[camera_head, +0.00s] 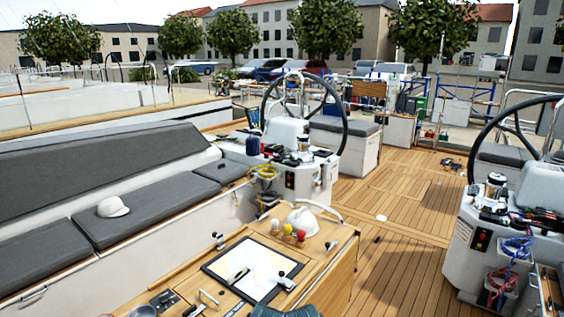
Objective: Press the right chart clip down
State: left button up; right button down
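A pale chart (252,265) lies on a dark-edged board (222,257) on the wooden cockpit table. A small dark and silver clip (287,281) sits at the right edge of the chart; it is too small to tell whether it is raised or down. A similar small fitting (220,241) stands by the board's upper left corner. A small whitish and dark item (238,276) lies on the chart. Neither of my grippers shows in the head view.
A metal bowl (143,311) and small tools lie at the front left. Steering wheels (343,117) stand beyond. Teak deck (400,262) is open to the right.

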aim_at(220, 239)
jog(key=k, duration=0.65)
jog(key=u, duration=2.95)
jog(key=i+l+u, duration=0.2)
jog(key=i, duration=0.45)
jog(key=i+z, duration=0.25)
jog(key=i, duration=0.25)
jog(key=i+z, duration=0.2)
jog(key=i, duration=0.3)
jog(key=i+j+z, duration=0.1)
jog(key=i+z, duration=0.15)
jog(key=i, duration=0.25)
jog(key=i+j+z, duration=0.25)
jog(key=i, duration=0.2)
jog(key=i+l+z, duration=0.2)
jog(key=i+z, duration=1.1)
jog(key=i+j+z, duration=0.3)
jog(key=i+z, duration=0.15)
jog(key=i+l+z, duration=0.3)
jog(key=i+z, duration=0.7)
jog(key=i, duration=0.2)
jog(key=i+j+z, duration=0.2)
jog(key=i+z, duration=0.3)
jog(key=i+j+z, duration=0.1)
jog(key=i, duration=0.9)
